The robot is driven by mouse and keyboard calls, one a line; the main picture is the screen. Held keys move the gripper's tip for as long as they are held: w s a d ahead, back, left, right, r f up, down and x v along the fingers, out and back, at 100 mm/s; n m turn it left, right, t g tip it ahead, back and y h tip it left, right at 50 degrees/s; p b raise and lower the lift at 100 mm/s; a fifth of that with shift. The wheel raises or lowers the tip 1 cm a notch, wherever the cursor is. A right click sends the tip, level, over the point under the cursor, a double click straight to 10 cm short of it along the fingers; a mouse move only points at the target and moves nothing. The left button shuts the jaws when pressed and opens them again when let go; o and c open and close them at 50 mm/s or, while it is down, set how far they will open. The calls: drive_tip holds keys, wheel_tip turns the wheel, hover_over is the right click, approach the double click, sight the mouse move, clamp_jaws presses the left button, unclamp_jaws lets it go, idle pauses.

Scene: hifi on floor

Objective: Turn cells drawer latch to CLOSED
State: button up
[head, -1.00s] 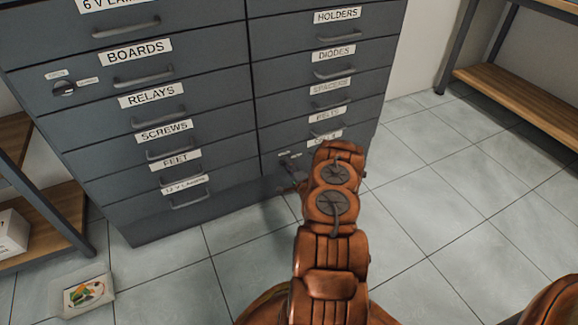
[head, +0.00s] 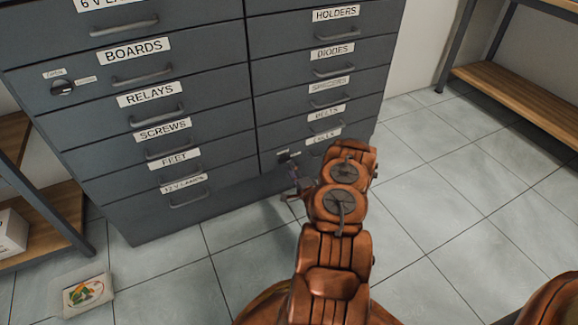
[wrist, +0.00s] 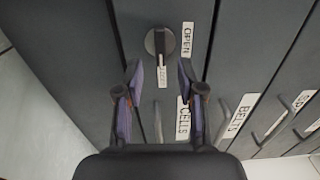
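The cells drawer (head: 300,155) is at the bottom of the cabinet's right column, with a CELLS label (wrist: 182,118). It looks shut. Its latch (wrist: 159,41) is a round dark knob with a bar across it. An OPEN label (wrist: 187,40) and a second small label (wrist: 162,76), too small to read surely, sit beside it. The bar runs up and down in the wrist view; which end is the pointer I cannot tell. My gripper (wrist: 159,72) is open and empty, its two fingers apart just short of the knob. In the head view my gripper (head: 297,182) is partly hidden by my arm.
The grey cabinet has several other labelled drawers, shut, and another latch (head: 64,88) on the boards or relays drawer at left. A wooden shelf (head: 515,95) stands right, another left (head: 45,220). A packet (head: 82,295) lies on the tiles. Floor at right is clear.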

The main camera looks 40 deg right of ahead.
drive_tip(key=v, duration=0.7)
drive_tip(key=shift+s, duration=0.3)
drive_tip(key=shift+a, duration=0.1)
drive_tip(key=shift+r, duration=0.15)
